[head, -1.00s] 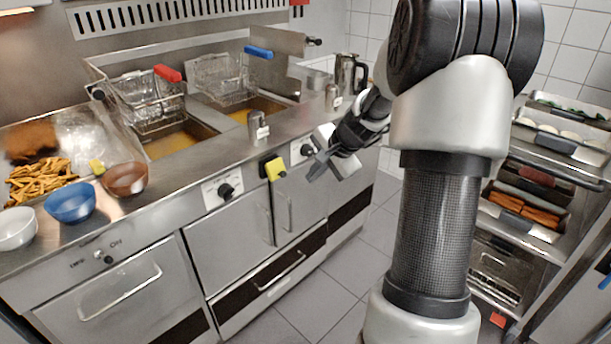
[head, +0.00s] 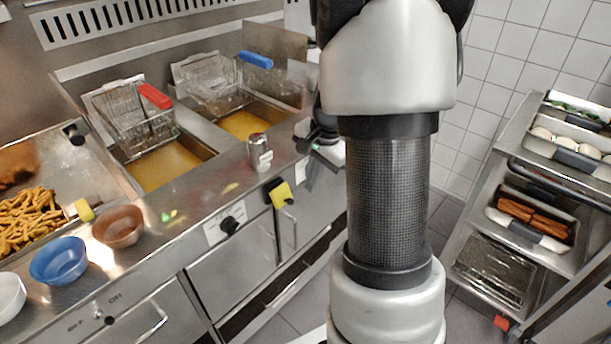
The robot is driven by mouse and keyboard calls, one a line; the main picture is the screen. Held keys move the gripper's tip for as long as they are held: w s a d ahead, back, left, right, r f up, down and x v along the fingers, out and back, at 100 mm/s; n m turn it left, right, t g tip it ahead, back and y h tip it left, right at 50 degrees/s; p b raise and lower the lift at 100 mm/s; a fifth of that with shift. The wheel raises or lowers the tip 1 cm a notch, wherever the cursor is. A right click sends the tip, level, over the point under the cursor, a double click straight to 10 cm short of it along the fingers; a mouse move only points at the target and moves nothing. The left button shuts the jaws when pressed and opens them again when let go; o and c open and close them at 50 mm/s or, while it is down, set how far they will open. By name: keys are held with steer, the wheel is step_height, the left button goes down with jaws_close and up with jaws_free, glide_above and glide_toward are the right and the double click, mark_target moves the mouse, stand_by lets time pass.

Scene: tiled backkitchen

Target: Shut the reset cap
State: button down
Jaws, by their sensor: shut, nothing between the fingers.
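A small yellow cap (head: 281,195) sits on the front panel of the fryer unit, just below the counter edge. A dark part shows at its upper left. It looks tilted out from the panel, but how far open it is cannot be told. My gripper (head: 305,176) is by the counter edge, to the upper right of the yellow cap and apart from it in the picture. Its dark fingers are shut and empty. My own arm hides part of the gripper and the panel to the right.
A round knob (head: 229,225) is left of the cap. A metal shaker (head: 259,153) stands on the counter above it. Two fryer baskets, a blue bowl (head: 58,264) and a brown bowl (head: 118,227) are left. A tray rack (head: 477,215) stands right, with floor between.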

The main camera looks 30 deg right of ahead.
mark_target(284, 195)
steer(key=w+a+f+b, duration=0.1)
steer(key=w+a+f, duration=0.1)
steer(key=w+f, duration=0.3)
steer(key=x, duration=0.4)
steer(key=shift+s+d, duration=0.2)
steer(key=shift+s, duration=0.15)
steer(key=shift+f, duration=0.15)
